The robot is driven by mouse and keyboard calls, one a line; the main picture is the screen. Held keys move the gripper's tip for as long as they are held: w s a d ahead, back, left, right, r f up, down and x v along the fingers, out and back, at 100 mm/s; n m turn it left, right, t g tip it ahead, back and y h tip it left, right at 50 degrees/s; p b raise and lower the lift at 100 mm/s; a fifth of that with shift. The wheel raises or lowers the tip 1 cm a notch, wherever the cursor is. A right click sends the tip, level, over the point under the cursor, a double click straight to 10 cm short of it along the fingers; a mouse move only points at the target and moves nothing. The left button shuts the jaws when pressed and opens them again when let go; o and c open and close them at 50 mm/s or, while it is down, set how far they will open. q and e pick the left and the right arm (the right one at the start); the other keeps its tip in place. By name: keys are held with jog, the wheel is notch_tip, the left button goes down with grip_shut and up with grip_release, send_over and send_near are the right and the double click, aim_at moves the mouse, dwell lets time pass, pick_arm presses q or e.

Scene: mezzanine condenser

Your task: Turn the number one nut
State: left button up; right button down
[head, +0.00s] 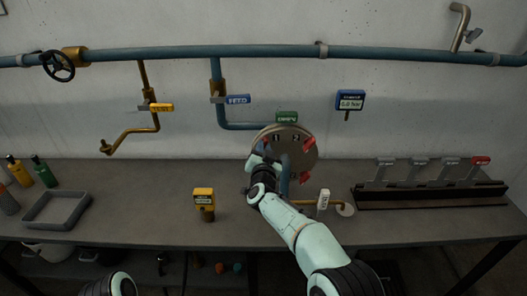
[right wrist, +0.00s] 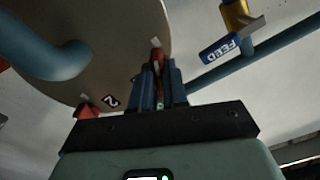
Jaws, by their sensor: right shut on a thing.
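A round metal cover (head: 300,155) carries numbers and red nuts around its rim; it also fills the left of the right wrist view (right wrist: 100,50). My right gripper (head: 262,160) is at the cover's left side, by the number 1 (head: 276,137). In the right wrist view its blue fingers (right wrist: 160,85) are shut on a red nut (right wrist: 158,60), the number one nut judging by its place. The number two nut (head: 309,142) sits at the upper right, also by its label in the wrist view (right wrist: 86,112). Another red nut (head: 306,177) is lower right. My left gripper is out of view.
A blue pipe with a FEED sign (head: 237,99) is left of the cover, a green sign (head: 287,117) above it. A yellow device (head: 204,199) and a white tag (head: 324,199) stand on the bench. A lever rack (head: 430,195) is right, a grey tray (head: 55,208) left.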

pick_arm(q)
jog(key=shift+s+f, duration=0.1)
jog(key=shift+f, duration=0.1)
pick_arm(e)
jog(key=shift+r+m, duration=0.2)
jog(key=shift+m, duration=0.3)
jog(key=c, duration=1.1)
grip_release()
jog(key=shift+c, duration=0.2)
jog(key=shift+w+f, duration=0.1)
jog(key=shift+f, duration=0.05)
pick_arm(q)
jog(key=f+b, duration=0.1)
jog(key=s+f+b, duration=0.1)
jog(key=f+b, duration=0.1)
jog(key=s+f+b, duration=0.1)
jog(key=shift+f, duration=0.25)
pick_arm(e)
jog(key=s, duration=1.3)
jog(key=shift+s, duration=0.2)
